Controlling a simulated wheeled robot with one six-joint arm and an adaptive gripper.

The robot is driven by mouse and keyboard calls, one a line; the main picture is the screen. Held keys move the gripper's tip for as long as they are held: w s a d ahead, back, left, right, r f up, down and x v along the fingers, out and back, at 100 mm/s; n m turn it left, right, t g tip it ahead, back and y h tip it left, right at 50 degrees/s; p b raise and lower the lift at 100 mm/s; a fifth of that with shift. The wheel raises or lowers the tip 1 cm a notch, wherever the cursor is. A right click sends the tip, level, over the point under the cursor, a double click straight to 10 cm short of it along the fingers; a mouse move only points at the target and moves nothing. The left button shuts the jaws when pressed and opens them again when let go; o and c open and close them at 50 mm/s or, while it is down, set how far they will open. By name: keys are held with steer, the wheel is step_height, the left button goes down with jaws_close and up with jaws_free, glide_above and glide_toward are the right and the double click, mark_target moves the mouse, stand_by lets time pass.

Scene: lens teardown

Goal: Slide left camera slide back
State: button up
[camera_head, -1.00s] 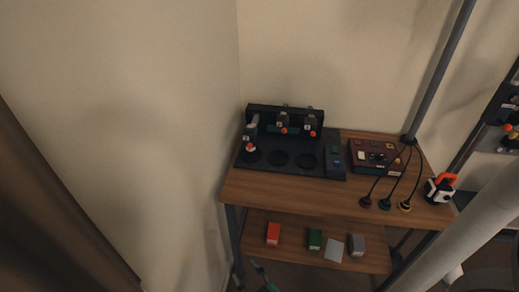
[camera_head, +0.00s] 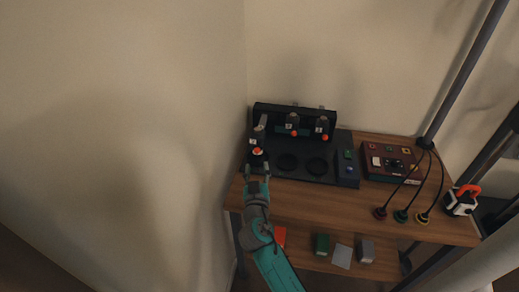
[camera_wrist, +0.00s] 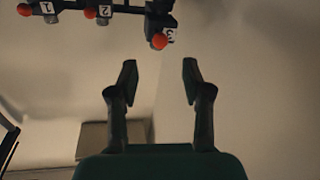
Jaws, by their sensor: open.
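The left camera slide (camera_head: 258,151) is a dark block with an orange-red knob. It stands at the left end of the black station, further forward than the two other slides. My gripper (camera_head: 257,172) is open, its fingers just in front of this slide, apart from it as far as I can tell. In the wrist view, my gripper (camera_wrist: 159,72) is open with nothing between the fingers. A slide with an orange knob and a 3 label (camera_wrist: 160,40) shows just beyond the fingertips, larger than the slides marked 1 and 2.
Two other slides, middle (camera_head: 293,128) and right (camera_head: 323,130), stand at the station's back. A dark red control box (camera_head: 385,163) and several cabled plugs lie to the right. The wooden shelf (camera_head: 310,200) has bare room in front. A wall is close on the left.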

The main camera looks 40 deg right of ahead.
mark_target(257, 152)
steer(key=x, duration=0.9)
steer(key=shift+w+d, duration=0.2)
steer(key=shift+w, duration=0.05)
jaws_close()
